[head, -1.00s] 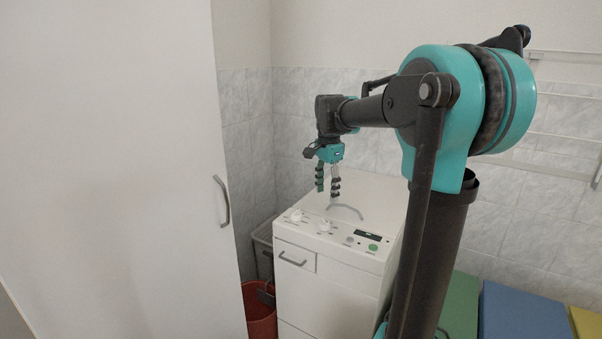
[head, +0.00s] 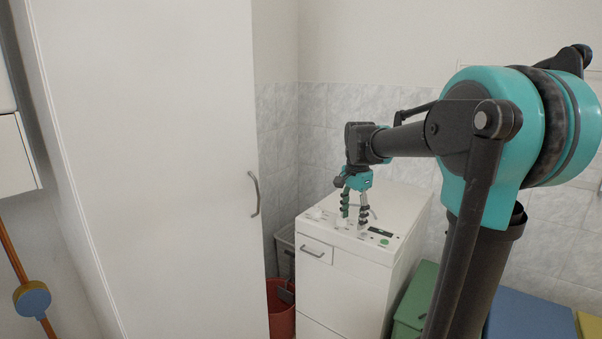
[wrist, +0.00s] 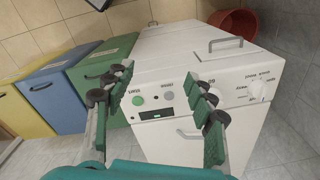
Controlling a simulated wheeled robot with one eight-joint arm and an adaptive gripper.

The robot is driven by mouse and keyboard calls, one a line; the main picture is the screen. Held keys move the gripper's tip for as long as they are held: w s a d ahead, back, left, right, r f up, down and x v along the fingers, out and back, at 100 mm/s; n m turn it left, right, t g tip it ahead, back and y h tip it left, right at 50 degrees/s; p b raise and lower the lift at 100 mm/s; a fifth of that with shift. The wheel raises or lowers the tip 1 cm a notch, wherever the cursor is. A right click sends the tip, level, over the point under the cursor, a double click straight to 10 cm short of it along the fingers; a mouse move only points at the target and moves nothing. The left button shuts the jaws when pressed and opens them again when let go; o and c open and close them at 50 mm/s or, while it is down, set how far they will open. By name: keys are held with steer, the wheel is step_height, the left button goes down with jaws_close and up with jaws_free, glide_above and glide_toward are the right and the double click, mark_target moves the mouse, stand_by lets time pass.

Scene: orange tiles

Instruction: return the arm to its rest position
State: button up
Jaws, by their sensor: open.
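My gripper (head: 354,205) hangs pointing down at the end of my teal and black arm, in front of the control panel of a white top-loading washing machine (head: 340,285) in the head view. It also shows in the wrist view (wrist: 160,100), with its two green padded fingers spread apart and nothing between them. The washing machine (wrist: 180,65) lies beyond the fingers in that view, with a green button, a small display and white knobs on its panel. I cannot tell the exact gap between fingers and machine.
A tall white cabinet (head: 150,150) with a grey handle fills the left. A red bucket (head: 281,308) stands between cabinet and machine. Green (head: 415,295), blue (head: 528,318) and yellow (head: 590,325) bins stand to the right. A tiled wall (head: 320,140) is behind.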

steer(key=s+d+f+n+t, duration=0.1)
steer(key=s+f+n+t, duration=0.1)
steer(key=s+f+n, duration=0.4)
steer(key=s+d+f+n+t, duration=0.1)
steer(key=s+f+n, duration=0.4)
steer(key=s+f, duration=0.8)
steer(key=shift+s+d+f+n+t, duration=0.25)
steer(key=shift+s+d+n+t, duration=0.15)
steer(key=shift+s+d, duration=0.4)
steer(key=shift+a, duration=0.1)
